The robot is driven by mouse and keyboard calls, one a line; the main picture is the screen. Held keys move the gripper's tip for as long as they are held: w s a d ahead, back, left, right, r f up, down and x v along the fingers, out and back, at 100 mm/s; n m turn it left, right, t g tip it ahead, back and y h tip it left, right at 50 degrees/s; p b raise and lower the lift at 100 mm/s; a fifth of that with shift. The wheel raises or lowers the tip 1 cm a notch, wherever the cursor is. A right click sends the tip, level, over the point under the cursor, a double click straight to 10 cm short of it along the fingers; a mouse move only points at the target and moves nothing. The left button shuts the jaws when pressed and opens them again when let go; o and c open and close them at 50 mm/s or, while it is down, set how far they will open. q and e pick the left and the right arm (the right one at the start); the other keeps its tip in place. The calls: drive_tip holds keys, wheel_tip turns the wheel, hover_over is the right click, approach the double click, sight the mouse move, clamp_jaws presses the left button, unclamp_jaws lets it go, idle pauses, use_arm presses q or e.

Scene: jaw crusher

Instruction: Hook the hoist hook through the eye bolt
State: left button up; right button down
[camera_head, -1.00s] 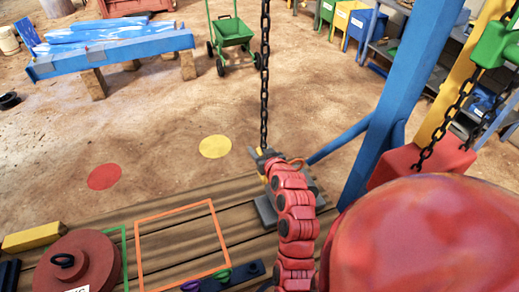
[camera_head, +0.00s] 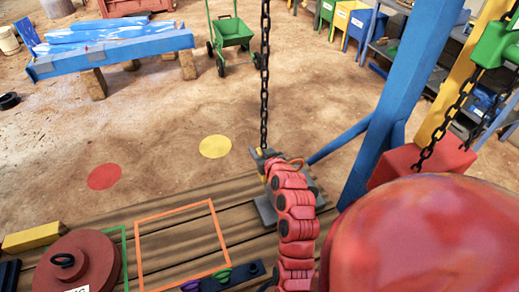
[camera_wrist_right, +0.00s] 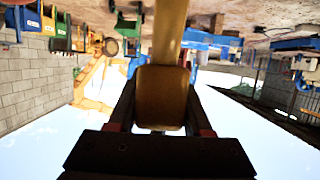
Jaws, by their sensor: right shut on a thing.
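The hoist chain (camera_head: 264,75) hangs straight down to my right gripper (camera_head: 262,154), above the far edge of the wooden deck. In the right wrist view the jaws are shut on the yellow hoist hook (camera_wrist_right: 160,97). Its yellow body fills the gap between the fingers; the hook's tip is hidden. The eye bolt (camera_head: 62,260) is a small black ring on top of a dark red round plate (camera_head: 90,270), at the lower left of the deck. The hook is well to the right of it and apart from it. My left gripper is not in view.
An orange square outline (camera_head: 178,206) marks bare planks between plate and arm. Green and purple rings (camera_head: 222,275) lie beside a dark blue bar (camera_head: 245,274). A yellow block (camera_head: 32,236) sits behind the plate. A blue post (camera_head: 392,100) and red block (camera_head: 400,163) stand to the right.

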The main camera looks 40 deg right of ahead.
idle(0.5)
drive_tip(key=shift+f+b+v, duration=0.25)
drive_tip(key=shift+b+v, duration=0.1)
drive_tip(key=shift+v, duration=1)
drive_tip(key=shift+f+b+v, duration=0.2)
drive_tip(key=shift+b+v, duration=0.15)
drive_tip(key=shift+v, duration=0.95)
drive_tip(key=shift+s+r+p, duration=0.15)
drive_tip(key=shift+s+p, duration=0.35)
drive_tip(key=shift+f+p+v, duration=0.25)
drive_tip(key=shift+p+v, duration=0.8)
drive_tip(key=shift+v, duration=0.05)
drive_tip(key=shift+f+p+v, duration=0.2)
drive_tip(key=shift+p+v, duration=0.85)
drive_tip(key=shift+v, duration=0.1)
drive_tip(key=shift+s+a, duration=0.1)
drive_tip(key=s+d+b, duration=0.4)
drive_tip(key=d+b, duration=0.3)
drive_tip(key=d, duration=0.4)
drive_tip(key=shift+d+f, duration=0.15)
drive_tip(key=shift+d, duration=0.1)
